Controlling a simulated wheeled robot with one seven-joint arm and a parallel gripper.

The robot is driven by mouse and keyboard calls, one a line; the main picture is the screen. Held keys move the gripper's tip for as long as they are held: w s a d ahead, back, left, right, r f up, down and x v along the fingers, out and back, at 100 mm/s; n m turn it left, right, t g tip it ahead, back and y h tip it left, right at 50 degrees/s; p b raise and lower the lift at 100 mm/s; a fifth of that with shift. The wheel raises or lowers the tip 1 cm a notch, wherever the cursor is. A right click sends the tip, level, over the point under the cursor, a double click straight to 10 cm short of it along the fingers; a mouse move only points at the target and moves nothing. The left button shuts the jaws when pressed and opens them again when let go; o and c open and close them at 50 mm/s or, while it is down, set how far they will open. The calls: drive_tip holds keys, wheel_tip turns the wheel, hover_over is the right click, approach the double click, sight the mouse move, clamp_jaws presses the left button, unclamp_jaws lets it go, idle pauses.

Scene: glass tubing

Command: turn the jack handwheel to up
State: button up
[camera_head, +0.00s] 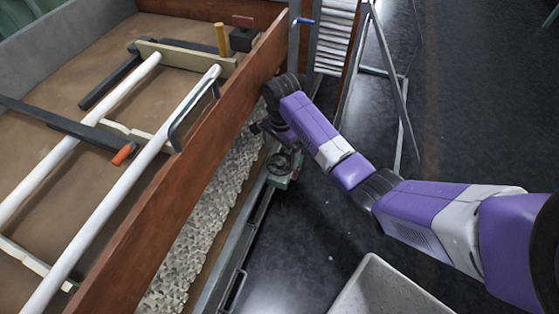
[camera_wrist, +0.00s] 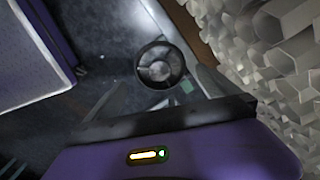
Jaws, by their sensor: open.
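The jack handwheel (camera_head: 280,163) is a small dark spoked wheel on a greenish mount low beside the wooden-sided bed. It also shows in the wrist view (camera_wrist: 160,65) as a dark ring with a hub, face-on to the camera. My gripper (camera_wrist: 162,84) is open, with one finger to each side of the wheel in that view. No contact with the wheel shows, and the gap between them is hard to judge. In the head view my gripper (camera_head: 259,127) is dark, partly hidden by my wrist, and just above and left of the wheel.
The wooden side board (camera_head: 190,150) runs along the left, with pale tubes and clamps beyond it. The dark floor right of the bed is mostly clear.

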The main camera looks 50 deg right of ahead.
sight(281, 161)
drive_tip(key=shift+f+b, duration=0.65)
drive_tip(key=shift+f, duration=1.65)
drive_tip(key=c, duration=1.1)
